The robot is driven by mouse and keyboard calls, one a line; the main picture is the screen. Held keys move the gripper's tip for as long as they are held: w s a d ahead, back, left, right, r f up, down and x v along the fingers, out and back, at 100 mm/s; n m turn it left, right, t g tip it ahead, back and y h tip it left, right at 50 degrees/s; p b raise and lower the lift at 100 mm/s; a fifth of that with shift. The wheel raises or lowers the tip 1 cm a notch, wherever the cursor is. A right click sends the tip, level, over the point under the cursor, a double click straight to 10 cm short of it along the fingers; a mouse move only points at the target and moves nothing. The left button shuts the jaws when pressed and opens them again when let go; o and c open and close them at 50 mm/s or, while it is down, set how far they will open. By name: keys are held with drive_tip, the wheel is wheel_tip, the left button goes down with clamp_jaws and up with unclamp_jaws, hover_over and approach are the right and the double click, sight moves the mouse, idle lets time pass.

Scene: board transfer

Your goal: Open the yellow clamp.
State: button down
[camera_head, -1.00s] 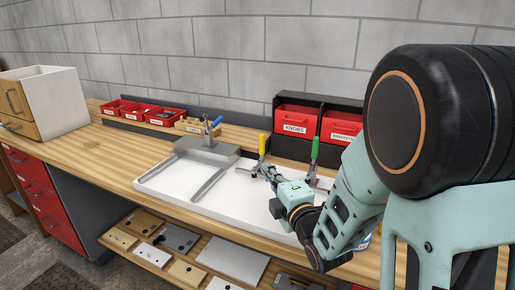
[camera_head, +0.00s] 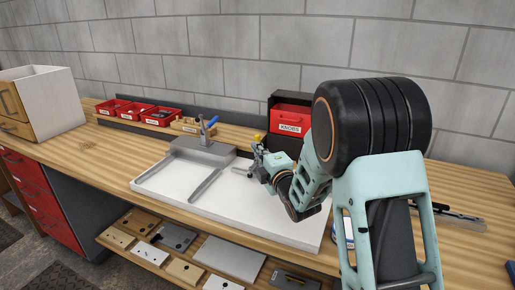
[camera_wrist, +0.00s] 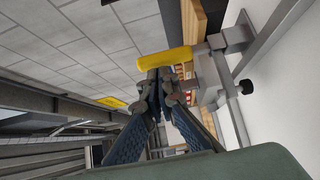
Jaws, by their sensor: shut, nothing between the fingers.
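The yellow clamp's handle (camera_head: 259,138) shows only as a small tip above my gripper in the head view; my gripper hides the rest. In the wrist view the yellow handle (camera_wrist: 168,58) lies across the picture just past my fingertips, with grey metal clamp parts (camera_wrist: 231,40) to its right. My gripper (camera_head: 257,153) is shut and empty close to the handle. In the wrist view its blue-padded fingers (camera_wrist: 158,82) meet right by the handle; whether they touch it I cannot tell.
A white tray (camera_head: 260,222) lies on the wooden bench. A blue-handled clamp (camera_head: 207,130) stands at its back left. Red bins (camera_head: 290,120) stand behind my gripper, and several small red bins (camera_head: 135,109) sit at the back left. My arm covers the right side.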

idle(0.4)
drive_tip(key=shift+w+d+r+p, duration=0.15)
drive_tip(key=shift+w+r+p, duration=0.05)
drive_tip(key=shift+p, duration=0.1)
drive_tip(key=shift+w+m+g, duration=0.1)
drive_tip(key=shift+m+g, duration=0.2)
drive_tip(key=shift+w+d+r+m+g+p, duration=0.3)
drive_tip(key=shift+w+r+m+g+p, duration=0.25)
drive_tip(key=shift+p, duration=0.65)
drive_tip(key=w+m+g+p, duration=0.1)
drive_tip(key=p, duration=0.2)
drive_tip(key=w+d+g+p, duration=0.1)
drive_tip(key=w+p, duration=0.1)
drive_tip(key=p, duration=0.1)
drive_tip(key=w+f+m+g+h+p, duration=0.1)
drive_tip(key=w+p, duration=0.1)
drive_tip(key=p, duration=0.1)
drive_tip(key=shift+w+d+f+m+g, duration=0.1)
drive_tip(key=shift+d+m+g, duration=0.15)
drive_tip(key=shift+d+m, duration=0.1)
